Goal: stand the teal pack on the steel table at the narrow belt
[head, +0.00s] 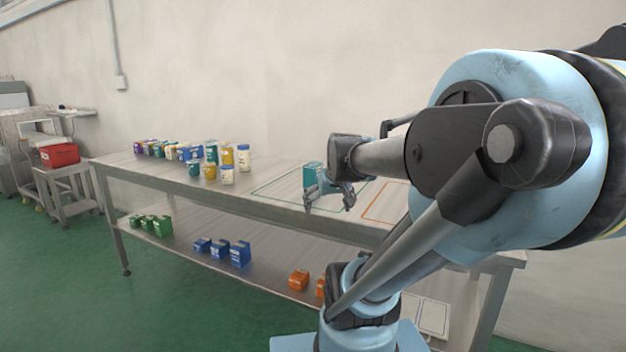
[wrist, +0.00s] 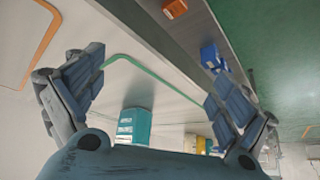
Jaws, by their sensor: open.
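A teal pack (head: 312,175) stands upright on the long bench (head: 280,205), inside the green outline. My gripper (head: 328,205) is over the bench right by the pack and partly overlaps it in the head view. In the wrist view my gripper (wrist: 155,82) is open with nothing between its fingertips. The teal pack (wrist: 133,126) shows beyond the fingers there, apart from both. No narrow belt can be made out clearly; machinery (head: 20,130) stands at the far left, and I cannot tell whether a belt is there.
Bottles and small packs (head: 210,160) crowd the bench's left half. An orange outline (head: 385,203) lies right of the green one. Green, blue (head: 240,253) and orange boxes (head: 298,280) sit on the lower shelf. A red bin (head: 60,155) rests on a small table at left. The green floor in front is clear.

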